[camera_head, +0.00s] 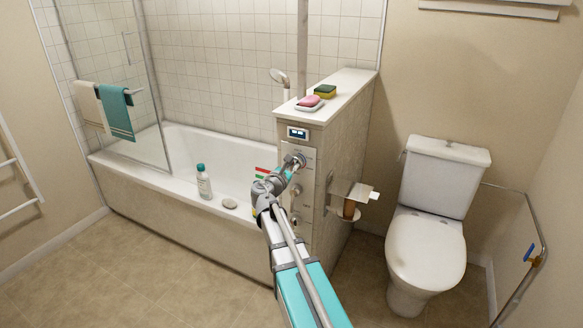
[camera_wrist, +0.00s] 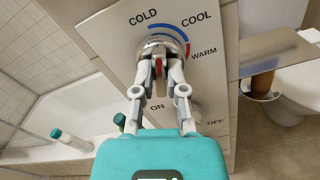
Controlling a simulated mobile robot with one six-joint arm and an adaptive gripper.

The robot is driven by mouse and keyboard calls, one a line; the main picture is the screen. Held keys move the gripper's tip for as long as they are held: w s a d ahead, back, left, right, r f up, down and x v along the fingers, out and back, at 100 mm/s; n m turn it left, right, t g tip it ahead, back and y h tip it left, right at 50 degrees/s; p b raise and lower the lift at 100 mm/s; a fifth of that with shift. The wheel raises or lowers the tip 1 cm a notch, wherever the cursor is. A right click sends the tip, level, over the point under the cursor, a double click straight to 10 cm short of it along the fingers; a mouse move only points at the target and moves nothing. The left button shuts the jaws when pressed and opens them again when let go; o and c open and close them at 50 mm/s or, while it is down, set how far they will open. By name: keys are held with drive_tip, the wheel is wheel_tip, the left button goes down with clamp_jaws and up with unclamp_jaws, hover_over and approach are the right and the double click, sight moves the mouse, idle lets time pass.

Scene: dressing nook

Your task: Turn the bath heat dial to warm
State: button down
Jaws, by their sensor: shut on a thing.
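The bath heat dial (camera_wrist: 165,36) is a round metal knob on a pale panel (camera_wrist: 112,40) in the wrist view. Printed around it are COLD at upper left, COOL at upper right and WARM at right, with a blue arc that turns red towards WARM. My gripper (camera_wrist: 161,66) is shut on the dial, one finger on each side. A small red mark shows between the fingers; where the dial's pointer stands I cannot tell. In the head view my gripper (camera_head: 289,168) reaches the dial (camera_head: 299,159) on the end of the half wall, hiding part of it.
Below the dial is an ON/OFF control (camera_wrist: 194,112), partly behind my gripper. A small display (camera_head: 297,133) sits above. A paper holder (camera_head: 350,205) juts out to the right, near the toilet (camera_head: 428,240). The bathtub (camera_head: 150,185) holds bottles on its rim.

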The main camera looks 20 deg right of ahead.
drive_tip(key=shift+m, duration=0.3)
drive_tip(key=m, duration=1.9)
drive_tip(key=shift+s+f+b, duration=0.2)
drive_tip(key=shift+f+b, duration=0.15)
drive_tip(key=shift+b, duration=0.05)
idle(0.4)
drive_tip(key=c, duration=0.7)
unclamp_jaws()
drive_tip(key=shift+v, duration=5.95)
